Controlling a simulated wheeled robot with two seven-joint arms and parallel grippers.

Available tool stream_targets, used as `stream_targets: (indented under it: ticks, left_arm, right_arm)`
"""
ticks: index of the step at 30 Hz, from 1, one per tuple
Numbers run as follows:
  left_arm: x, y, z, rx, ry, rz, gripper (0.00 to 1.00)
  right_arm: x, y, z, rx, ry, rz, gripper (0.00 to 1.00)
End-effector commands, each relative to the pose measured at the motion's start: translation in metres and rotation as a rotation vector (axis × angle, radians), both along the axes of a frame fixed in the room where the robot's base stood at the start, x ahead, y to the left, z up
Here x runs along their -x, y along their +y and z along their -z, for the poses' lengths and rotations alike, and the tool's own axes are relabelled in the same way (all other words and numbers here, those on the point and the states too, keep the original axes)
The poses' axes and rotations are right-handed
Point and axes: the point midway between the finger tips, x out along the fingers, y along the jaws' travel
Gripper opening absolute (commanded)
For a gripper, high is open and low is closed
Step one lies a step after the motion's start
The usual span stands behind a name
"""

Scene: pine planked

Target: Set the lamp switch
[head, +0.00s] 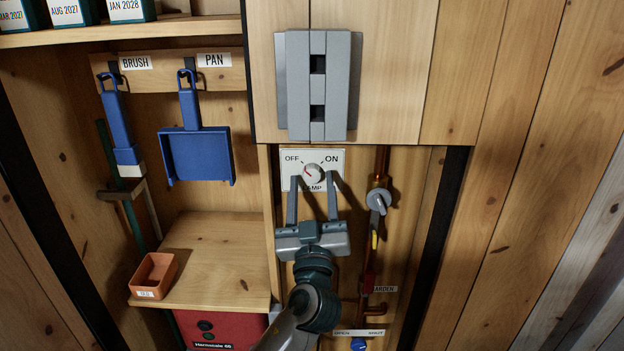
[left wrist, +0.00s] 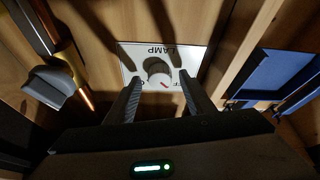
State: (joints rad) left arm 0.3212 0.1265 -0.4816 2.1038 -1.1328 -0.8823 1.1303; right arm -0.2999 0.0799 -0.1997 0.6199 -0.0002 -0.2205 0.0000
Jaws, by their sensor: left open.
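The lamp switch is a white plate (head: 330,157) marked OFF at left, ON at right and LAMP below. In the left wrist view the plate (left wrist: 133,62) appears upside down and the knob (left wrist: 158,70) lies just beyond and between the fingertips. Contact with the knob cannot be told. My right gripper is not in view.
A grey slotted fitting (head: 297,85) juts out above the switch. A pipe with a grey valve handle (head: 378,200) runs at right. At left hang a blue brush (head: 117,120) and pan (head: 197,155); an orange box (head: 155,275) sits on a shelf below.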

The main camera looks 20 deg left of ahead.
Motion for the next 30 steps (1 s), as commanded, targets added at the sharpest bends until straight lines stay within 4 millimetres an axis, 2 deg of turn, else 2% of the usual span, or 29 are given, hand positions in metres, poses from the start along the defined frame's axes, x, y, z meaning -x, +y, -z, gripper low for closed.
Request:
stream_targets:
  ticks: [11, 16, 17, 30]
  left_arm:
    - [-0.0038, 0.0012, -0.0012, 0.001, 0.0, 0.0, 0.49]
    - [-0.0036, 0.0012, -0.0012, 0.001, 0.0, 0.0, 0.1]
    - [-0.0036, 0.0012, -0.0012, 0.001, 0.0, 0.0, 0.07]
    - [-0.0032, 0.002, -0.0015, -0.05, 0.015, 0.001, 0.08]
  right_arm:
    - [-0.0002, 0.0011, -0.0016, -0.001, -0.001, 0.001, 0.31]
    - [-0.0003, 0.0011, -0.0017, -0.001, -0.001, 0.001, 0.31]
    - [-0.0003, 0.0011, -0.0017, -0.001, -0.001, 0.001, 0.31]
    - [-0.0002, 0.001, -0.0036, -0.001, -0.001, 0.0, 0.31]
